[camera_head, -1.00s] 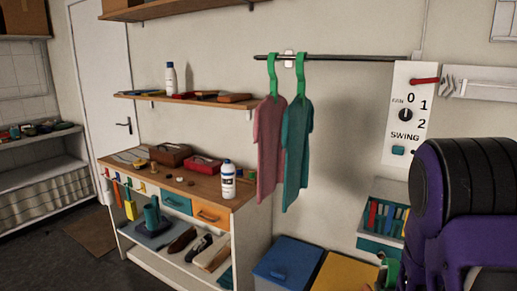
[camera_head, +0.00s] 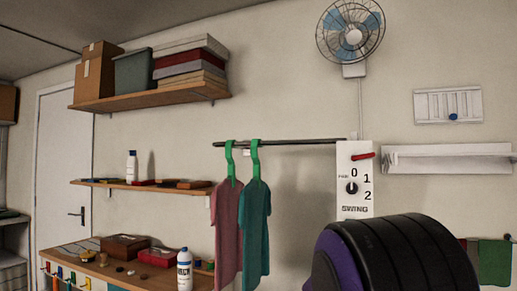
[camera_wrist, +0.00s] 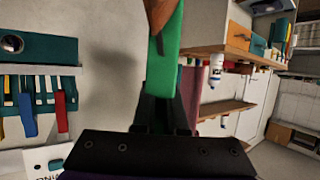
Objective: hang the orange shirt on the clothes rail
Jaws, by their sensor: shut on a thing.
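The clothes rail (camera_head: 300,142) is a dark bar on the wall in the head view. A pink shirt (camera_head: 227,225) and a teal shirt (camera_head: 256,225) hang on green hangers at its left end; the rail's right part is bare. In the wrist view my gripper (camera_wrist: 168,112) is shut on a green hanger (camera_wrist: 165,65). A small orange-brown piece at the top edge, probably the orange shirt (camera_wrist: 160,12), shows there; the rest of it is out of view. My gripper is outside the head view, where only my dark arm shows.
A fan control panel (camera_head: 354,180) stands by the rail's right end, with a fan (camera_head: 350,35) above. A wooden shelf (camera_head: 150,92) with boxes is up left. A workbench with a white bottle (camera_head: 184,270) is below left.

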